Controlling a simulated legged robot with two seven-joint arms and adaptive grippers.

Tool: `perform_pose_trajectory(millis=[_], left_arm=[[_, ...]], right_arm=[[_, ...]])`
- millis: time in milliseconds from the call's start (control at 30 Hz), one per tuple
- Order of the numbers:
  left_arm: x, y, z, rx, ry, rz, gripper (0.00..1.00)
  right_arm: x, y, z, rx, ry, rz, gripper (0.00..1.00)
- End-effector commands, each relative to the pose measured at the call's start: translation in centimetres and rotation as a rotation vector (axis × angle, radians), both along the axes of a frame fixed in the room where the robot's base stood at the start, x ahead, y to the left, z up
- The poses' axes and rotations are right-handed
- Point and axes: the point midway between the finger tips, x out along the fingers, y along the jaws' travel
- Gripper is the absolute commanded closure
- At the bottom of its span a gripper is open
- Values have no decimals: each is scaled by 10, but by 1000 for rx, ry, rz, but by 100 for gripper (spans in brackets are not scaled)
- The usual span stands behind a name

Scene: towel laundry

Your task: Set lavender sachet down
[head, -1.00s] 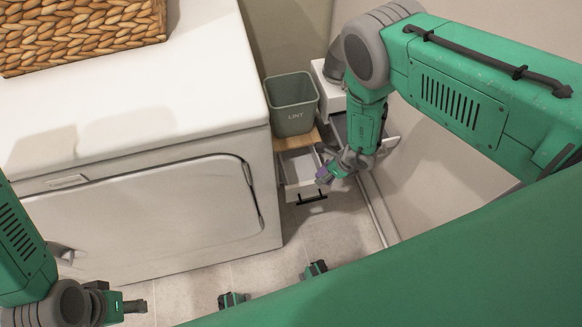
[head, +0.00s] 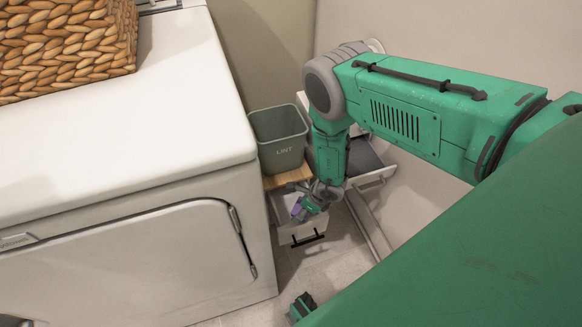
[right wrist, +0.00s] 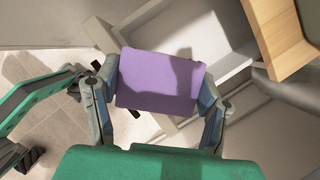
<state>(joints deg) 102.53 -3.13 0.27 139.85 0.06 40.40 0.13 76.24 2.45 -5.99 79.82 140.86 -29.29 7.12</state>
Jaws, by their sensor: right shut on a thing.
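The lavender sachet (right wrist: 157,84) is a flat purple rectangle pinched between the two fingers of my right gripper (right wrist: 160,70) in the right wrist view. In the head view my right gripper (head: 308,206) points down, and the sachet shows as a small purple patch (head: 297,208) at its tip. The gripper and sachet overlap the open small white drawer (head: 305,232) in this view. I cannot tell whether the sachet touches the drawer. The drawer's inside is partly hidden by the gripper. My left gripper is out of view.
A grey-green LINT bin (head: 278,145) stands on a wooden top (head: 285,180) above the drawer. A white appliance (head: 130,170) with a wicker basket (head: 65,45) fills the left.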

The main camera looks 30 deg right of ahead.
Motion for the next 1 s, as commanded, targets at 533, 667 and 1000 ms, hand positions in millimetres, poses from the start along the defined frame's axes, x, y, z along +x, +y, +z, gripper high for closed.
perform_pose_trajectory(millis=[533, 667, 1000], left_arm=[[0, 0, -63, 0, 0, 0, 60], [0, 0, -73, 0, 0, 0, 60], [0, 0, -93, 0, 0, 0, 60]], right_arm=[[74, -13, -46, -2, -1, -1, 65], [74, -12, -64, -1, -1, -2, 65], [73, -12, -95, -1, 1, 0, 65]])
